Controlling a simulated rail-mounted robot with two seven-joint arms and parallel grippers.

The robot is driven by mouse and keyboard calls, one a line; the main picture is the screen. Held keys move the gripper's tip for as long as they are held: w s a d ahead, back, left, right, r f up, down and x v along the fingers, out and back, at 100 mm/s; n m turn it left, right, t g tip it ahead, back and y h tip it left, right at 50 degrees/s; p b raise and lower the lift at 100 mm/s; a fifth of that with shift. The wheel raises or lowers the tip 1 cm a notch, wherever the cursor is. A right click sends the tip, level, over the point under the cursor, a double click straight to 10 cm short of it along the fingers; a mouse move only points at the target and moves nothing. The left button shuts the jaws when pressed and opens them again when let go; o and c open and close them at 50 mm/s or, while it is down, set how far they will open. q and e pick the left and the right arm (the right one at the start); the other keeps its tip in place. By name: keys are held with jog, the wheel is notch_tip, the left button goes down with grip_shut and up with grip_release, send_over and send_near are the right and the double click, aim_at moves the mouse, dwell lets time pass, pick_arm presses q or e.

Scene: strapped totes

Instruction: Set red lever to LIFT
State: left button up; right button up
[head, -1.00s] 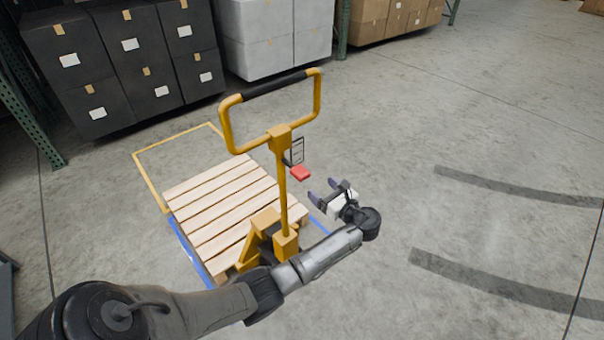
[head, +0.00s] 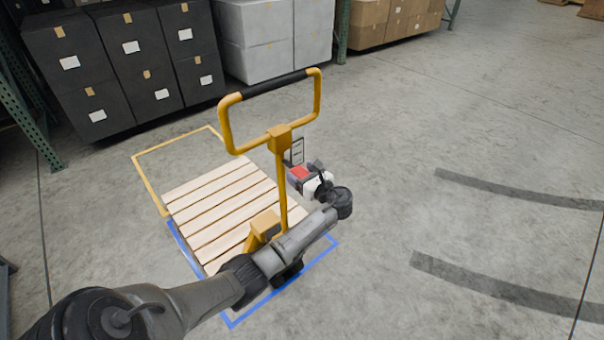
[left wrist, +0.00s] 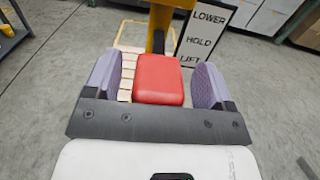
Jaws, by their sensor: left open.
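The red lever (head: 299,172) sits on the post of the yellow pallet jack (head: 281,140) in the head view. In the left wrist view the red lever's block (left wrist: 160,78) lies between the two purple finger pads of my left gripper (left wrist: 160,84). The gripper is open, with a gap visible on each side of the block. The label plate (left wrist: 206,32) behind it reads LOWER, HOLD, LIFT from top to bottom; it also shows in the head view (head: 297,151). My left gripper (head: 305,175) is around the lever in the head view. My right gripper is not in view.
A wooden pallet (head: 215,205) sits on the jack's forks, with a blue floor outline (head: 232,322) near it and a yellow outline (head: 150,185) beyond. Black boxes (head: 120,70), grey boxes (head: 270,40) and brown boxes (head: 390,18) stand behind. Floor to the right is clear.

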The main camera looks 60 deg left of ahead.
pick_arm(q)
jog(key=c, duration=1.3)
jog(key=shift+s+a+f+y, duration=0.1)
jog(key=shift+a+f+y, duration=0.05)
jog(key=shift+f+y, duration=0.3)
notch_tip(320, 180, down, 3)
jog(key=y+b, duration=0.2)
jog(key=y, duration=0.2)
jog(key=shift+g+b, duration=0.35)
jog(key=shift+g, duration=0.05)
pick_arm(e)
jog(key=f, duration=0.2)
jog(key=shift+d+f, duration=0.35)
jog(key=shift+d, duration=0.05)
pick_arm(q)
jog(key=o, duration=1.3)
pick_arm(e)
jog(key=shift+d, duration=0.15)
